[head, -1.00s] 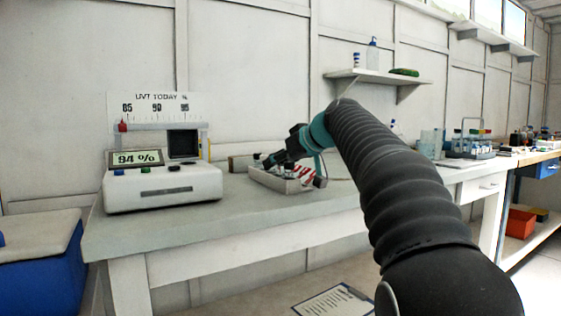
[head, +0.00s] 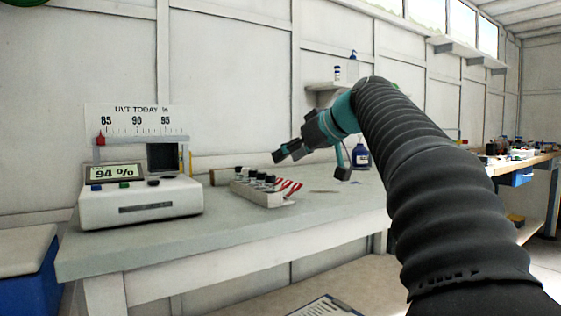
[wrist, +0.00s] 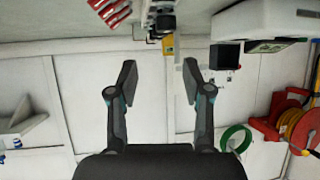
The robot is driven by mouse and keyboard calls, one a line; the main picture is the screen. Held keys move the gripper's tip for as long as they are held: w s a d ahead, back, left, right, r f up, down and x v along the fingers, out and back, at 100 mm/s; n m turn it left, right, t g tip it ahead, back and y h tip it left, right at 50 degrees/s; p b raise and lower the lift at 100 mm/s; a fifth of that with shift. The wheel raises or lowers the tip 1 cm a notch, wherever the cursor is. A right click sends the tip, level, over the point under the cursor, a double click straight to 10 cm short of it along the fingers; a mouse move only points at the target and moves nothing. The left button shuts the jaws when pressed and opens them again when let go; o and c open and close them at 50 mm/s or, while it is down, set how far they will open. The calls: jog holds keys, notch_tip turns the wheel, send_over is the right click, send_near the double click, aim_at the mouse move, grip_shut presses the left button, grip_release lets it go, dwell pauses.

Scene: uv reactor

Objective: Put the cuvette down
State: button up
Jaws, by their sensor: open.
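My gripper (head: 281,156) is open and empty in the air above the bench, just above and behind the small tray. Its two fingers also show spread apart in the wrist view (wrist: 158,78), with nothing between them. The tray (head: 262,198) holds a row of several black-capped vials (head: 252,176). Red-and-white striped pieces (head: 287,186) stick out at its right side. In the wrist view the capped vials (wrist: 164,20) and the striped pieces (wrist: 110,12) are at the top edge. I cannot tell which of these is the cuvette.
A white meter (head: 140,203) reading 94 % stands on the bench (head: 230,235) left of the tray, with a UVT scale above it. A blue-labelled bottle (head: 361,155) stands behind my arm. The bench front is clear. A clipboard (head: 325,306) lies below.

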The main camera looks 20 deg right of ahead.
jog(key=shift+s+d+r, duration=0.15)
jog(key=shift+s, duration=0.1)
jog(key=s+a+f+m+g+h, duration=0.2)
jog(key=s+f+m+h, duration=0.1)
jog(key=s+f, duration=1.2)
jog(key=s+a+f+m+g+h, duration=0.2)
jog(key=s+a+f+g+h, duration=0.1)
jog(key=s+f, duration=1.3)
notch_tip(320, 180, down, 8)
jog(key=shift+s+r+m, duration=0.1)
jog(key=shift+s+m, duration=0.05)
jog(key=shift+m, duration=0.25)
